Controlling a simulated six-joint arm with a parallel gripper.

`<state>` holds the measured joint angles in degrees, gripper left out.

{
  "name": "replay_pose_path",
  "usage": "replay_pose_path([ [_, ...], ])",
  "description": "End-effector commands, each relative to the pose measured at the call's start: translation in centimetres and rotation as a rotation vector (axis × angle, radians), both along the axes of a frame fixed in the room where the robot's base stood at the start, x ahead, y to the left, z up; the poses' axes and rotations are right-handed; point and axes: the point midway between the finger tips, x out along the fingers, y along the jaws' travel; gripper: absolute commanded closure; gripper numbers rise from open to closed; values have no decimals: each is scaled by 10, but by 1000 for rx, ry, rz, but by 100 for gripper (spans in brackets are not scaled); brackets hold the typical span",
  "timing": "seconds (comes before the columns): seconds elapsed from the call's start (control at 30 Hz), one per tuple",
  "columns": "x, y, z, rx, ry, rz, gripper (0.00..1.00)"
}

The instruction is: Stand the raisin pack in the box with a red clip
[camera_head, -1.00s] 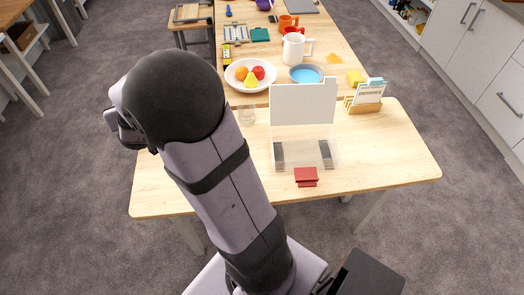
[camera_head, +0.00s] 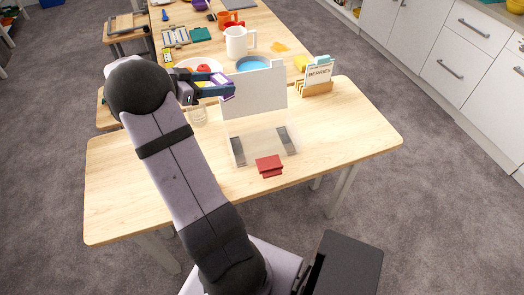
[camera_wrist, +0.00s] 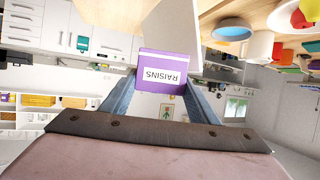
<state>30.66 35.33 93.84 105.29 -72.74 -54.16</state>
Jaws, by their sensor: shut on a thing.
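The purple raisin pack (camera_head: 221,84) with a white label is held off the table by my gripper (camera_head: 213,88). In the wrist view the pack (camera_wrist: 163,72) sits between both fingers, its RAISINS label upside down. My gripper is shut on it, to the left of the box's raised white lid (camera_head: 262,95). The clear box (camera_head: 262,141) stands open on the near table, below and right of the gripper. Its red clip (camera_head: 269,166) is at the front. Dark strips lie at the left and right inside the box.
The fruit bowl, white mug (camera_head: 237,41) and blue bowl (camera_head: 253,64) are farther back. The near table's right and left sides are clear.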

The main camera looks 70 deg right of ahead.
Motion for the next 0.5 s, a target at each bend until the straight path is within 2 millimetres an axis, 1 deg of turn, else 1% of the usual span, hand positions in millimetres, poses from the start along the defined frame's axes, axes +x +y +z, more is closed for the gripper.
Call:
replay_pose_path([
  [0.03, -21, -10, -27, 0, 0, -66, 69],
  [0.1, -45, -20, -43, -1, -1, -142, 69],
  [0.2, -75, -31, -63, -2, -1, -227, 69],
  [0.3, -99, -38, -79, -2, -1, -293, 69],
  [0.4, -118, -42, -90, -3, -1, -343, 69],
  [0.5, -131, -45, -98, -3, -1, -376, 69],
])
